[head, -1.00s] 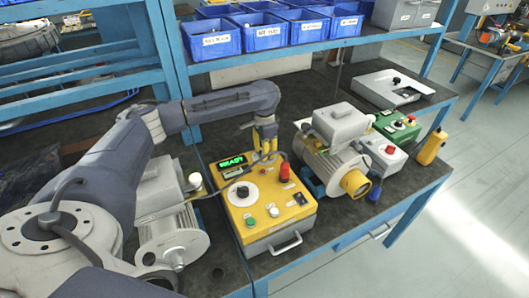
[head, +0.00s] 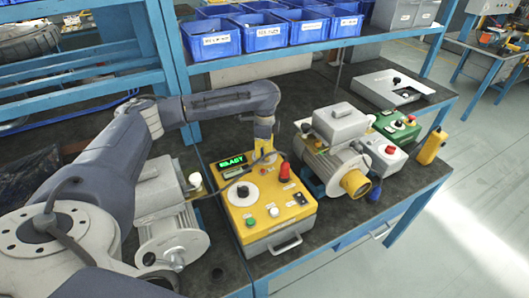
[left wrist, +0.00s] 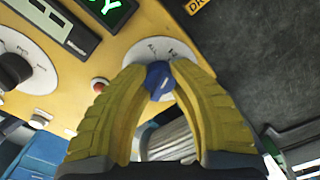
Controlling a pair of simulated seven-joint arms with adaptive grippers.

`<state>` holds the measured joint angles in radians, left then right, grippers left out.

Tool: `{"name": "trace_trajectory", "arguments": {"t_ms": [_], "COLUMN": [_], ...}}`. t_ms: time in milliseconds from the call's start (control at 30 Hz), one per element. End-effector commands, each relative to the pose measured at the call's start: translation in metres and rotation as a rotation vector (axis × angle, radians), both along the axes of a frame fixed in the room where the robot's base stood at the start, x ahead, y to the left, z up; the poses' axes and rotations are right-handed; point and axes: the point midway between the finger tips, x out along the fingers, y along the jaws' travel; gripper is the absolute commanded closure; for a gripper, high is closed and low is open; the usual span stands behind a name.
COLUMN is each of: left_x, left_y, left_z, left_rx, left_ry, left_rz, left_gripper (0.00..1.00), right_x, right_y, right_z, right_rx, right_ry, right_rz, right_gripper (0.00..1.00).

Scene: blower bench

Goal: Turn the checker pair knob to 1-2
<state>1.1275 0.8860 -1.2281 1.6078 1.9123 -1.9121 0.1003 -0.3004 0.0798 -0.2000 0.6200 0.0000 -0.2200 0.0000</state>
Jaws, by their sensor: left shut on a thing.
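The yellow checker box (head: 285,213) sits on the dark bench, with a lit green display (head: 232,161) and a large black knob (head: 242,191) on a white dial. My left gripper (head: 262,153) points down at the back of its top panel. In the left wrist view my left gripper (left wrist: 159,72) has its yellow fingers closed on a small blue knob (left wrist: 158,82). The fingers hide part of the dial. The large black knob (left wrist: 14,70) is at the left. My right gripper is out of view.
A red part (head: 284,171) stands on the box close to my gripper. Motor units stand on both sides, the right one with a yellow end (head: 355,183). Blue bins (head: 268,32) line the shelf behind. A green box (head: 398,125) is further right.

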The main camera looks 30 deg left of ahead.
Motion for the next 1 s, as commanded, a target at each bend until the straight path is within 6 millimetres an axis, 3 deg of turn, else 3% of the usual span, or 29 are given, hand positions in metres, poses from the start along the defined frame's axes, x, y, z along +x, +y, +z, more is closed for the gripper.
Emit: {"name": "trace_trajectory", "arguments": {"t_ms": [667, 700, 933, 1000], "left_x": [0.0002, 0.0002, 0.0001, 0.0001], "left_y": [0.0001, 0.0001, 0.0, 0.0], "left_z": [0.0003, 0.0003, 0.0002, 0.0001], "left_rx": [0.0, 0.0, 0.0, 0.0], "left_ry": [-0.001, -0.001, 0.0, 0.0], "left_rz": [-0.056, -0.056, -0.056, -0.056], "left_gripper": [1.0, 0.73, 0.46, 0.45], "right_x": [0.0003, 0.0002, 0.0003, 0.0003], "right_y": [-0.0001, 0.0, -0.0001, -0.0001], "right_z": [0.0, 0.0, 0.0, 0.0], "right_rx": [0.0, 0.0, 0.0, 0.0], "right_ry": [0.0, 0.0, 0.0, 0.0], "right_rz": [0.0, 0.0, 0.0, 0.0], "right_gripper": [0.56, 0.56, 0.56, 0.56]}}
